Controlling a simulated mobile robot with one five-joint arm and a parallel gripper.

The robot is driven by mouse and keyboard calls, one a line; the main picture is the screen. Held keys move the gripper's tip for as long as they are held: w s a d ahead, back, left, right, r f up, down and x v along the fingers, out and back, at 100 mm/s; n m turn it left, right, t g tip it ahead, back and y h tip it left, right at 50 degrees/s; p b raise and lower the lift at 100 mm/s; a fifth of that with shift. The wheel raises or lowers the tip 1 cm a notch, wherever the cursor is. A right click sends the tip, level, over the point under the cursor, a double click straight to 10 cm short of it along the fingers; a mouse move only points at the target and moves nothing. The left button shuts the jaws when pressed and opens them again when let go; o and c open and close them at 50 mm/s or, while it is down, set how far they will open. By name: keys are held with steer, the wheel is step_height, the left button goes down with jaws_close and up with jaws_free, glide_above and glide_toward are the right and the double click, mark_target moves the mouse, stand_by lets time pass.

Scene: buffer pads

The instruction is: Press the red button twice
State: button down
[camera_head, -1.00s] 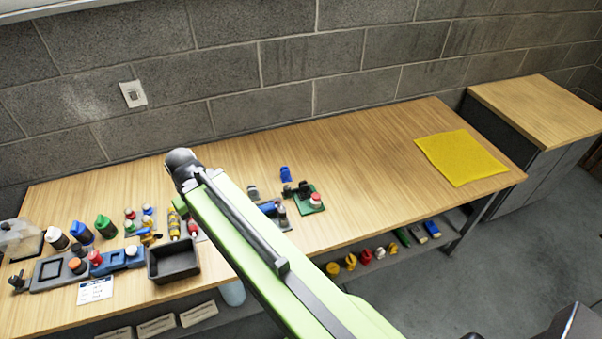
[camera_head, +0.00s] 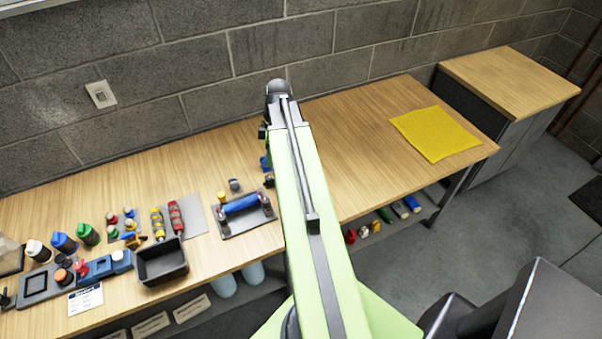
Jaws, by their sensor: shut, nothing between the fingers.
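A small red button (camera_head: 80,266) stands up at the lower left of the workbench (camera_head: 350,115). It appears to sit at the left end of a blue block (camera_head: 99,269), beside a dark-based orange-red knob (camera_head: 62,274). My green arm crosses the middle of the view, well to the right of the button. Its far dark end is a joint over the back of the bench. My gripper is not visible; the arm seems to hide it. Nothing of mine touches the button.
A black bin (camera_head: 161,262) stands right of the blue block, with a white label card (camera_head: 85,299) in front. Several bottles (camera_head: 62,242) stand behind the block. A grey pad with a blue-handled tool (camera_head: 242,206) lies left of my arm. A yellow mat (camera_head: 435,133) lies right; bench around it is clear.

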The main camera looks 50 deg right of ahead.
steer(key=s+d+r+n+t, duration=0.1)
steer(key=s+d+n, duration=0.3)
steer(key=s+d, duration=0.3)
steer(key=d, duration=0.4)
steer(key=shift+r+y, duration=0.25)
steer(key=shift+y, duration=0.15)
steer(key=shift+f, duration=0.1)
steer(key=b+x, duration=0.8)
steer(key=x, duration=0.1)
steer(key=d+b+x, duration=0.1)
steer(key=b+x, duration=0.3)
steer(key=b, duration=0.1)
steer(key=shift+s+a+f, duration=0.1)
steer(key=shift+s+f, duration=0.15)
steer(key=shift+f, duration=0.25)
